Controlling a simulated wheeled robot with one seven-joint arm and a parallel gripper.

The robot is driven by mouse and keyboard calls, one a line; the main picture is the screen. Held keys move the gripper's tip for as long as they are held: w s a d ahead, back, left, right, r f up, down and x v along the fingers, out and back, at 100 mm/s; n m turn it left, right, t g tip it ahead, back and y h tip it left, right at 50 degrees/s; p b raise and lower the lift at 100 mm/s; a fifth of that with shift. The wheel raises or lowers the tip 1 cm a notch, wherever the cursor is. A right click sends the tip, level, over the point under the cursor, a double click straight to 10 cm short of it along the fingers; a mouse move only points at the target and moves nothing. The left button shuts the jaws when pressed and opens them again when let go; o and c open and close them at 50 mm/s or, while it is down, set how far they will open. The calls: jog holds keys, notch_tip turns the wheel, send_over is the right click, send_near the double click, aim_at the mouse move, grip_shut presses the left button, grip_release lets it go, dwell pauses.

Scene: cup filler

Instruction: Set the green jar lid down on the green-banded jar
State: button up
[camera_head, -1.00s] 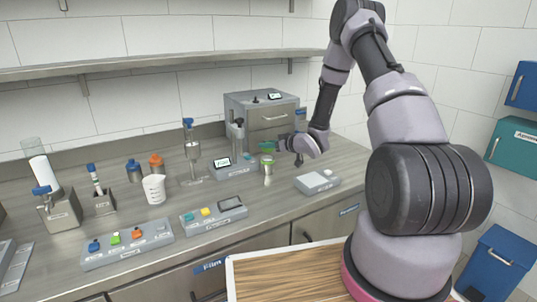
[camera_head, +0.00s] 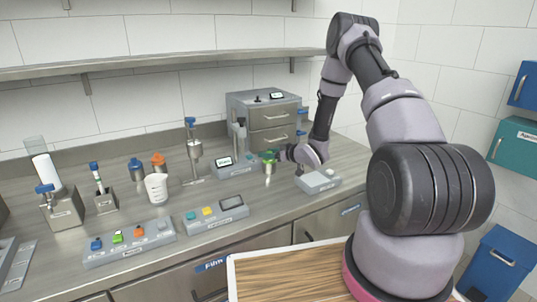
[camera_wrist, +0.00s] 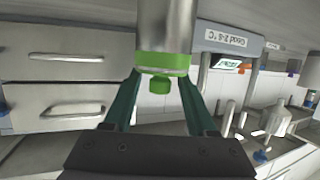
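The green jar lid (camera_head: 269,155) sits on top of the metal jar (camera_head: 268,168) on the counter in the head view. In the upside-down wrist view, the lid's green disc meets the jar's metal body (camera_wrist: 166,25), and its small green knob (camera_wrist: 160,87) points away from the jar. I cannot tell the jar's green band from the lid. My gripper (camera_wrist: 160,80) is open; its two teal fingers stand on either side of the knob with gaps showing. In the head view my gripper (camera_head: 281,155) is at the lid from the right.
A grey drawer unit (camera_head: 265,113) stands behind the jar. A grey device with a small screen (camera_head: 238,167) is just left, and a flat grey box (camera_head: 317,182) is to the right. A white cup (camera_head: 156,187) and button panels (camera_head: 130,243) stand farther left.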

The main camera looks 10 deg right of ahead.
jog(key=shift+s+d+r, duration=0.1)
jog(key=shift+d+r, duration=0.05)
jog(key=shift+r, duration=0.05)
jog(key=v, duration=1.2)
jog(key=s+d+r+m+g+h, duration=0.1)
jog(key=d+r+m+h, duration=0.25)
jog(key=r, duration=0.75)
jog(key=s+d+r+m+h, duration=0.25)
jog(key=r+h, duration=0.25)
jog(key=r, duration=0.7)
jog(key=s+a+r+m+g, duration=0.1)
jog(key=s+r, duration=0.3)
jog(key=s, duration=0.5)
jog(key=s+a+r+m+g+y, duration=0.1)
jog(key=s+a+r, duration=0.3)
jog(key=s, duration=0.5)
jog(key=s+a+r+m+g+y, duration=0.1)
jog(key=s+a+r+m, duration=0.1)
jog(key=s, duration=0.7)
notch_tip(320, 180, up, 2)
jog(key=shift+s+a+r+m+g, duration=0.1)
jog(key=shift+s+a+m+g, duration=0.15)
jog(key=shift+m, duration=0.45)
jog(key=shift+d, duration=0.1)
